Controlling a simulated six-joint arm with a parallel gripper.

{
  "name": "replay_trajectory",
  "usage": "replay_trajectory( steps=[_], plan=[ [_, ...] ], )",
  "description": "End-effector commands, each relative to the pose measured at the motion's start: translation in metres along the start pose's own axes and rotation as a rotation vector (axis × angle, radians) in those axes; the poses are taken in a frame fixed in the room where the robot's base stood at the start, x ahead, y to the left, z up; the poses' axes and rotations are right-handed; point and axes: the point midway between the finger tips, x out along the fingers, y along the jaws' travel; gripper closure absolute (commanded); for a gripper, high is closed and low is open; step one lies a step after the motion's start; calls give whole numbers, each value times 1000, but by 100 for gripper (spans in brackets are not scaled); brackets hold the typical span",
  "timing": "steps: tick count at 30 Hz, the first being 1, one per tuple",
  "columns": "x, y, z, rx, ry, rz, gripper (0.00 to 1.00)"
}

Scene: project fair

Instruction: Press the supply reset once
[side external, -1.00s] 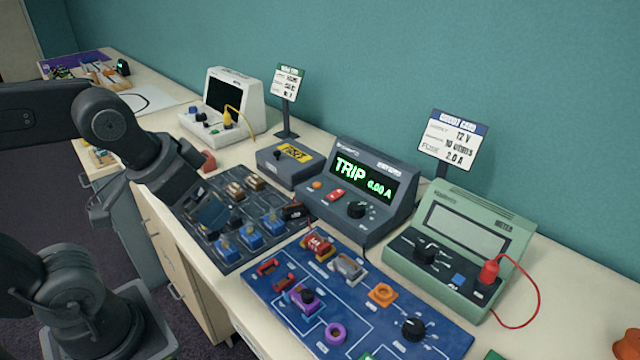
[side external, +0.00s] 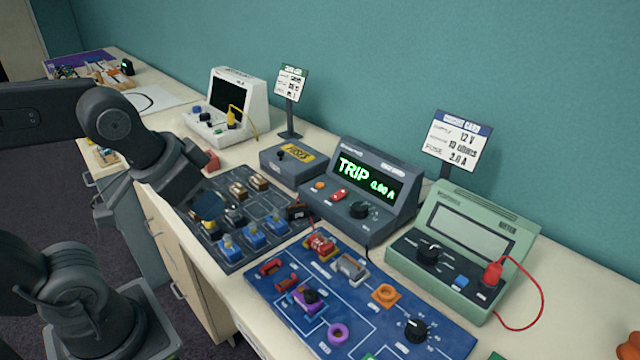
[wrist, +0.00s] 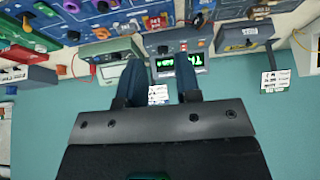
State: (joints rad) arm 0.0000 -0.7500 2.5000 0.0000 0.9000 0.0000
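The grey power supply (side external: 352,215) stands at the middle back of the bench. Its green display (side external: 366,182) reads TRIP and 0.00 A. On its front are an orange button (side external: 319,185), a red switch (side external: 338,195) and a black knob (side external: 360,209); I cannot read which is marked reset. My gripper (side external: 208,206) is over the dark parts tray, left of the supply and apart from it. In the wrist view, the two fingers of my gripper (wrist: 159,75) are spread with nothing between them, and the supply (wrist: 160,42) shows beyond them.
The dark tray (side external: 275,252) holds blue and brown parts below my gripper. A blue circuit board (side external: 262,300) lies in front of the supply. A green meter (side external: 400,270) with a red lead stands right of it, a grey fuse box (side external: 268,160) left. Sign stands rise behind.

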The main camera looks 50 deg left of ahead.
Motion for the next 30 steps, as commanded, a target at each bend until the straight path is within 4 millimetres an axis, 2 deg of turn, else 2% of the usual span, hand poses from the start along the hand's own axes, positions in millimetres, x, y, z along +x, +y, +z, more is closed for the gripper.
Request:
replay_trajectory(
  steps=[2, 9, 30],
  plan=[
    [0, 0, 0, 0, 0, 0, 77],
    [0, 0, 0, 0, 0, 0, 100],
    [0, 0, 0, 0, 0, 0, 100]
  ],
)
